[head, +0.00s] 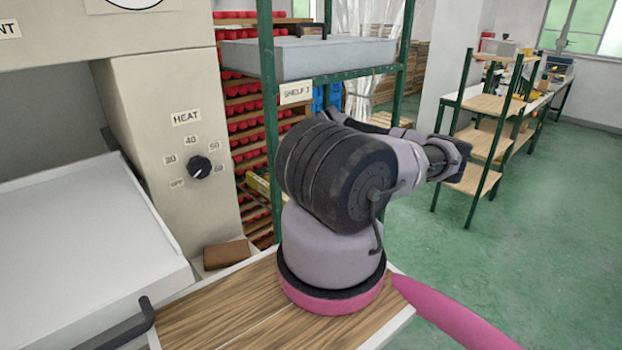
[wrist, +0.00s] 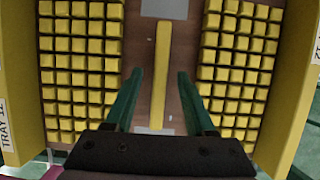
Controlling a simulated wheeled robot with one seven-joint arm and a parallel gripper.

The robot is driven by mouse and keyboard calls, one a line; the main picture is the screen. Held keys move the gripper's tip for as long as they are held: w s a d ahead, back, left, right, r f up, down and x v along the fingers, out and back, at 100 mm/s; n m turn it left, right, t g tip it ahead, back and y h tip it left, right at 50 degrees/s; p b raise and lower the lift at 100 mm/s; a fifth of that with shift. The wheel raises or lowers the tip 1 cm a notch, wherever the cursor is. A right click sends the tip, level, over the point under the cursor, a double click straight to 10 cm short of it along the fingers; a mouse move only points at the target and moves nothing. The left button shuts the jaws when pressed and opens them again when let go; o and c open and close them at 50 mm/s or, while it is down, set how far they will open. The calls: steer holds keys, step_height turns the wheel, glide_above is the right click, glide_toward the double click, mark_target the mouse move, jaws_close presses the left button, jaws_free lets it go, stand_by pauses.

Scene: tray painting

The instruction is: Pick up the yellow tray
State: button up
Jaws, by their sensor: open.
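In the wrist view I look down on the yellow tray (wrist: 24,95), with tall yellow side walls and a brown floor. Several rows of small yellow blocks (wrist: 235,70) fill both sides of it. A yellow bar (wrist: 162,65) runs along the bare strip in the middle, between two grey plates. My gripper (wrist: 159,78) is open above this strip, one green finger on each side of the bar. I cannot tell whether the fingers reach down beside it. Nothing is held.
A white tray (head: 75,240) with a dark handle is at the left, beside a beige machine (head: 165,125) with a HEAT dial. A grey box (head: 305,60) stands on the green rack labelled SHELF 3 (head: 296,92). The green floor (head: 540,230) at the right is open.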

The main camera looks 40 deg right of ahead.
jaws_close()
steer(key=shift+r, duration=0.1)
stand_by(1.3)
